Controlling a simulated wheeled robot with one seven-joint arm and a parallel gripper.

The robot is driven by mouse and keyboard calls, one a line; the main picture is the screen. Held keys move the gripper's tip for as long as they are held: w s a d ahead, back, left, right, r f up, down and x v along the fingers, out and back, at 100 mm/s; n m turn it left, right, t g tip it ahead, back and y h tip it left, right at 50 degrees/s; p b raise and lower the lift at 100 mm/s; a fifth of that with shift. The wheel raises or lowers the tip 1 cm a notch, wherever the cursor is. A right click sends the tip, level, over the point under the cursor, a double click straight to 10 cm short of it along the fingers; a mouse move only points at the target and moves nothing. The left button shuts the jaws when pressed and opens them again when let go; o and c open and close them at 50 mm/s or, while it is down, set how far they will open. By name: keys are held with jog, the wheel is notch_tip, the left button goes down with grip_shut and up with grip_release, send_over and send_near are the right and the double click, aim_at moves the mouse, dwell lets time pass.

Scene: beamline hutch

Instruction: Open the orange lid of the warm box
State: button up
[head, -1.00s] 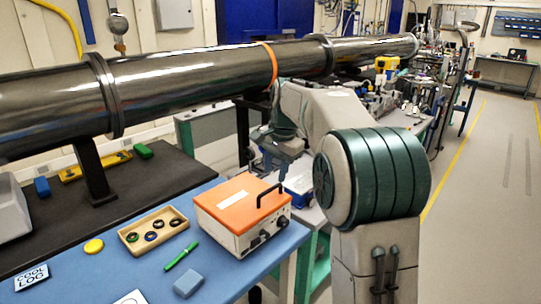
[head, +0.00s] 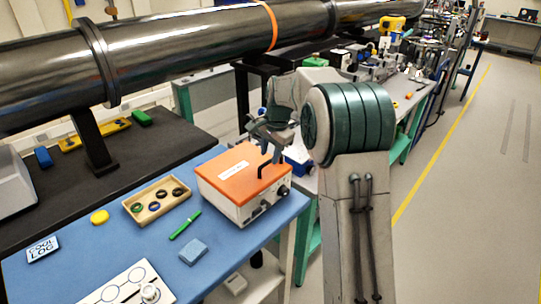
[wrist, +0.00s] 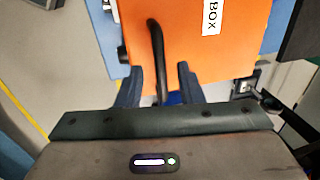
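The warm box (head: 240,207) is a cream box on the blue table, with its orange lid (head: 232,176) lying flat and shut. A black bar handle stands up at the lid's right edge; in the wrist view the handle (wrist: 157,60) runs in between my two fingertips. My gripper (head: 269,147) is above the right side of the lid. In the wrist view my gripper (wrist: 160,82) is open, its dark fingers on either side of the handle with gaps showing. Part of the white label (wrist: 212,15) reads "BOX".
A wooden tray of rings (head: 157,200), a green pen (head: 185,225), a blue block (head: 193,252) and a yellow disc (head: 99,217) lie left of the box. A large dark pipe (head: 180,52) crosses behind. The table's edge is close in front of the box.

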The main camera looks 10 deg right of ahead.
jog(key=shift+w+a+f, duration=0.15)
jog(key=shift+w+f, duration=0.05)
jog(key=shift+f, duration=0.75)
